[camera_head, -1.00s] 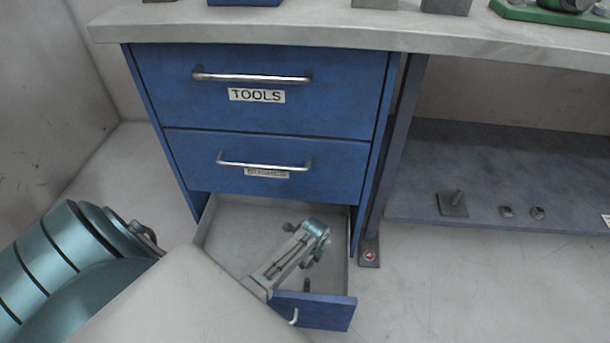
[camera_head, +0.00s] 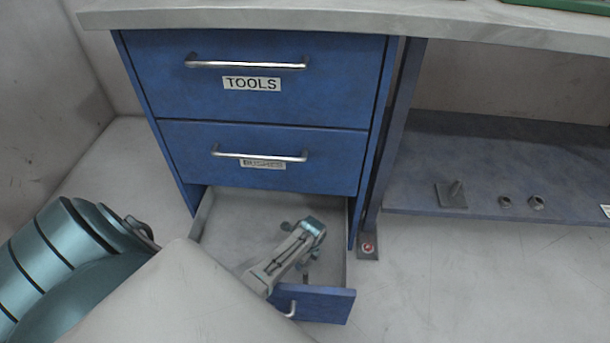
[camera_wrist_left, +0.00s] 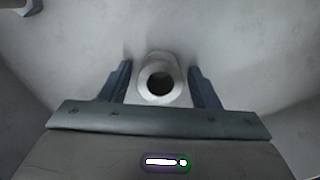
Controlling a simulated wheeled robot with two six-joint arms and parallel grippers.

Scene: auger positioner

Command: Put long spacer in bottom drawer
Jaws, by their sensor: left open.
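The bottom drawer (camera_head: 335,303) is pulled out, showing its pale grey inside. My left gripper (camera_head: 304,240) is over this drawer. In the left wrist view, a pale hollow round piece, apparently the long spacer (camera_wrist_left: 160,60), stands end-on between the two dark blue fingers of my left gripper (camera_wrist_left: 160,72). The fingers are open, with a gap on either side of the piece. Its length is hidden by the end-on view, and I cannot make it out in the head view. My right gripper is not in view.
Above are the shut TOOLS drawer (camera_head: 250,100) and a second shut drawer (camera_head: 262,172) with a hard-to-read label. A low blue shelf (camera_head: 480,160) at right holds a plate with a peg (camera_head: 452,195) and two small round parts (camera_head: 520,202). The worktop (camera_head: 330,20) overhangs the drawers.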

